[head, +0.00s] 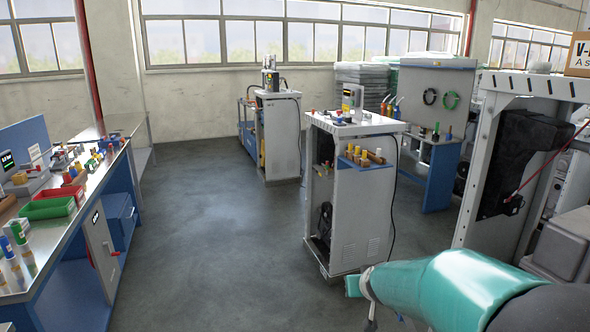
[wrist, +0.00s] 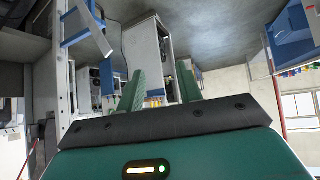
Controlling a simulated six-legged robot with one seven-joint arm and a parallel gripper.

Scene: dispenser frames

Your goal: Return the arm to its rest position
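My teal arm (head: 450,288) reaches in from the lower right corner of the head view, in front of the white cabinet. In the wrist view, my gripper (wrist: 160,68) has two green fingers standing apart. Nothing shows held between them; only the distant room is seen through the gap. The wrist picture is rotated, with the floor toward the top and the windows at the lower right.
A white cabinet (head: 362,215) with small parts on top stands close ahead. A metal frame (head: 480,165) is at right. A workbench (head: 75,205) with red and green bins lines the left. Another cabinet (head: 280,140) stands behind. The floor (head: 215,235) between them is clear.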

